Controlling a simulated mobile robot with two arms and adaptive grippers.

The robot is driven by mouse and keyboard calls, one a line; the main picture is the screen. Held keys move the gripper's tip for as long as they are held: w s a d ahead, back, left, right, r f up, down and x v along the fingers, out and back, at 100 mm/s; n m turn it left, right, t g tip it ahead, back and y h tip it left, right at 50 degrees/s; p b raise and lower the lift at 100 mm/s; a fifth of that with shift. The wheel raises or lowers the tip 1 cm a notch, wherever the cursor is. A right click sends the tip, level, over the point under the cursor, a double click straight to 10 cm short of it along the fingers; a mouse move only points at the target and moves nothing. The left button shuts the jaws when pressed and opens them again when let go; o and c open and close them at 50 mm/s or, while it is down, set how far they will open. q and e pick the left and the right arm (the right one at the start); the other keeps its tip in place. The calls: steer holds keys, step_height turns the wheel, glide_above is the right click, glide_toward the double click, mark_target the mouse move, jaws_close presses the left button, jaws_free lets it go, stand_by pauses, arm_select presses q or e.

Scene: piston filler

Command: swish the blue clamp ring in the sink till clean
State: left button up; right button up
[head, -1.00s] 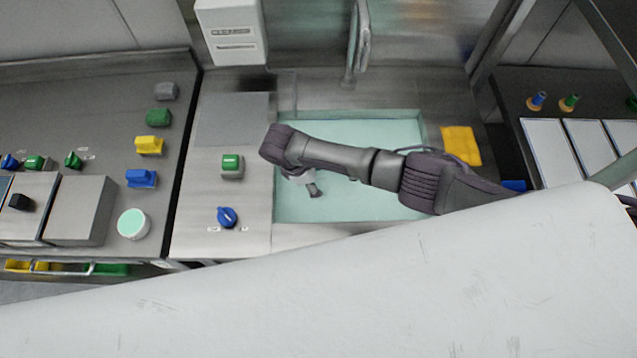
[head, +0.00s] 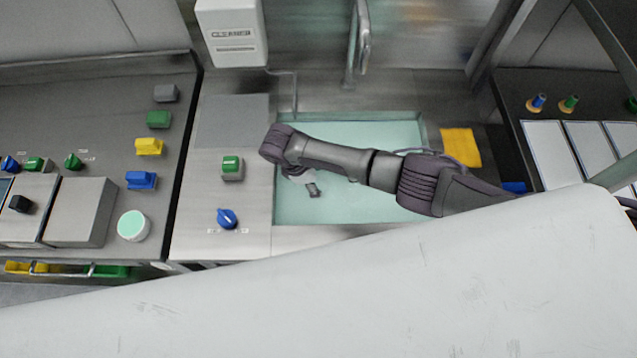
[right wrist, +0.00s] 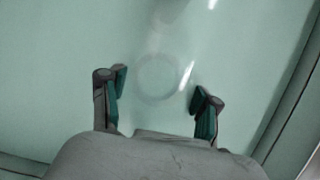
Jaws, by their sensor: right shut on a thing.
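The sink (head: 375,207) is a pale teal basin in the middle of the head view. My right gripper (head: 314,190) points down into its left part. In the right wrist view my right gripper (right wrist: 160,95) has its two fingers apart, with teal-tinted tips, as it grips from both sides. A faint round outline shows between and just beyond the fingertips; its colour cannot be made out, so the blue clamp ring is not clearly visible. My right arm hides part of the basin. My left gripper is not in view.
A white cleaner dispenser (head: 232,33) and a faucet (head: 358,45) are behind the sink. A yellow cloth (head: 460,147) lies to its right. Left of it are a green button (head: 231,164) and a blue knob (head: 227,217). Coloured blocks stand on the left counter.

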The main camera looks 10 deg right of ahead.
steer(key=shift+s+a+p, duration=0.15)
steer(key=shift+s+p, duration=0.25)
steer(key=shift+s, duration=0.2)
steer(key=shift+w, duration=0.1)
steer(key=shift+w+b, duration=0.3)
steer(key=shift+w, duration=0.2)
step_height(320, 180, up, 10)
steer(key=p, duration=0.9)
steer(key=shift+d+p, duration=0.2)
steer(key=shift+p, duration=0.1)
steer(key=shift+r, duration=0.15)
stand_by(0.8)
steer(key=shift+r, duration=1.95)
